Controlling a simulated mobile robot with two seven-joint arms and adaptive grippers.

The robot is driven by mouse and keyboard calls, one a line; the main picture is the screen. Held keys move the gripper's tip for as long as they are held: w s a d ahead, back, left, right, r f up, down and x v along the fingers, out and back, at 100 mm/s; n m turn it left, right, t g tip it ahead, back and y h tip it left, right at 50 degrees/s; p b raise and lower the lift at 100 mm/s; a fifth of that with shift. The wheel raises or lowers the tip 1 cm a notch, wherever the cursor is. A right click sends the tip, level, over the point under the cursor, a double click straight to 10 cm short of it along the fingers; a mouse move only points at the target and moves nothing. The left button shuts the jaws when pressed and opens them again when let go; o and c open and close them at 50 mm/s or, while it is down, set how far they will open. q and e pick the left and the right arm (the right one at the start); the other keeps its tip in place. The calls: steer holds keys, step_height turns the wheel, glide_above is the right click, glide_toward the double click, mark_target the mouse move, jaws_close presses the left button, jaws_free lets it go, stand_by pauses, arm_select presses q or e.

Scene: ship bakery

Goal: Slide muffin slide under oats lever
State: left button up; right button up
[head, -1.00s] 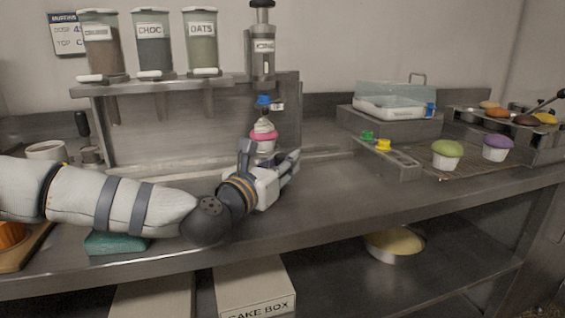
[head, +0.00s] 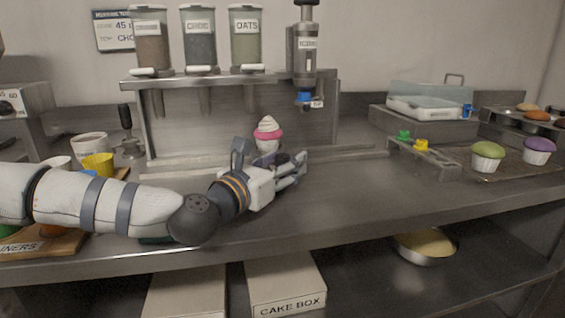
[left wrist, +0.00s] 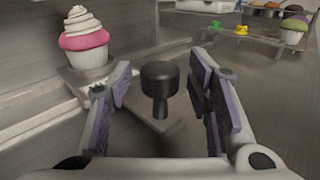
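The muffin slide (left wrist: 92,75) is a small metal carriage on the rail along the dispenser's foot. On it stands a pink muffin (head: 267,135) with white icing, upright; it also shows in the left wrist view (left wrist: 84,38). A black knob (left wrist: 158,78) stands between my left gripper's fingers with gaps on both sides. The left gripper (head: 280,165) is open, in front of the muffin. The oats lever (head: 246,69) is the white bar below the OATS hopper (head: 246,35), up and left of the muffin. My right gripper is not in view.
The icing dispenser (head: 305,55) with its blue nozzle stands right of the muffin. The CHOC hopper (head: 198,35) is left of oats. A rack with a green muffin (head: 487,156) and a purple one (head: 539,150) is at the right. The counter front (head: 350,195) is clear.

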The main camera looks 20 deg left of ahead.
arm_select(q)
steer(key=v, duration=1.2)
steer(key=shift+s, duration=0.1)
steer(key=shift+d, duration=0.15)
